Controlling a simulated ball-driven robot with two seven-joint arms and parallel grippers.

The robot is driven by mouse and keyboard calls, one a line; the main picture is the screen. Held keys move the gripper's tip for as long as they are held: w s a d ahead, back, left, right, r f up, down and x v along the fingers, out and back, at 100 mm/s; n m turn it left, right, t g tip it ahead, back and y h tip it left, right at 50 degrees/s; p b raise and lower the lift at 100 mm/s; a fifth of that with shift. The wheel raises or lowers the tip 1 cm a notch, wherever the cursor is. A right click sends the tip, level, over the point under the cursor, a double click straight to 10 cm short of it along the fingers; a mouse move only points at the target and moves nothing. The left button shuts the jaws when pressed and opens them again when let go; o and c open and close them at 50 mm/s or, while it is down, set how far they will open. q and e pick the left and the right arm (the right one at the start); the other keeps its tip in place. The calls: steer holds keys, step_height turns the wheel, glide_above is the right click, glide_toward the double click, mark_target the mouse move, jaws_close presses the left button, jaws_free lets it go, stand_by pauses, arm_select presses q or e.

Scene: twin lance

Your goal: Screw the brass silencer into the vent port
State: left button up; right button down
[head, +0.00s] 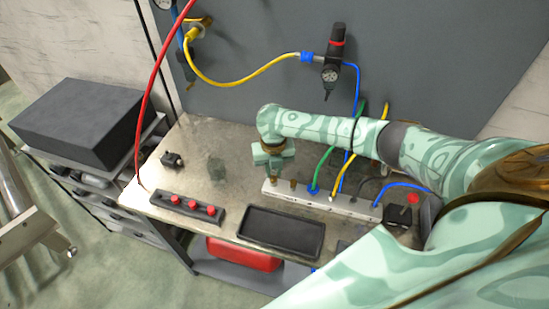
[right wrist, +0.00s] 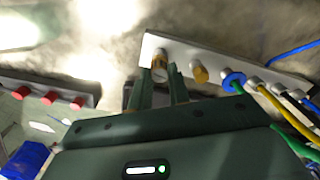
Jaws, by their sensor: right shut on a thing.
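My right gripper (head: 272,166) points down over the left end of the pale valve manifold (head: 330,202). In the right wrist view its two fingers (right wrist: 162,78) are shut on the brass silencer (right wrist: 160,62), a small brass piece with a pale end. The silencer is at the manifold's (right wrist: 218,58) end port; whether its thread is engaged cannot be told. A second brass fitting (right wrist: 200,73) stands beside it on the manifold, clear of the fingers. The vent port itself is hidden. My left gripper is not in view.
Blue, green and yellow hoses (head: 331,155) rise from the manifold close to my arm. A black tray (head: 281,232) lies in front of it. A black bar with red knobs (head: 187,207) and a small black fitting (head: 172,160) are on the left.

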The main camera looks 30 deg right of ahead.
steer(key=m+p, duration=0.2)
steer(key=m, duration=0.1)
steer(key=r+m+p, duration=0.1)
steer(key=m+p, duration=0.6)
steer(key=m, duration=0.4)
steer(key=shift+f, duration=0.2)
steer(key=shift+f+m+p, duration=0.2)
steer(key=shift+m+p, duration=0.1)
steer(key=shift+m, duration=0.7)
steer(key=shift+f+m, duration=0.15)
steer(key=shift+m, duration=0.35)
steer(key=c, duration=1.5)
jaws_free()
steer(key=shift+o, duration=0.2)
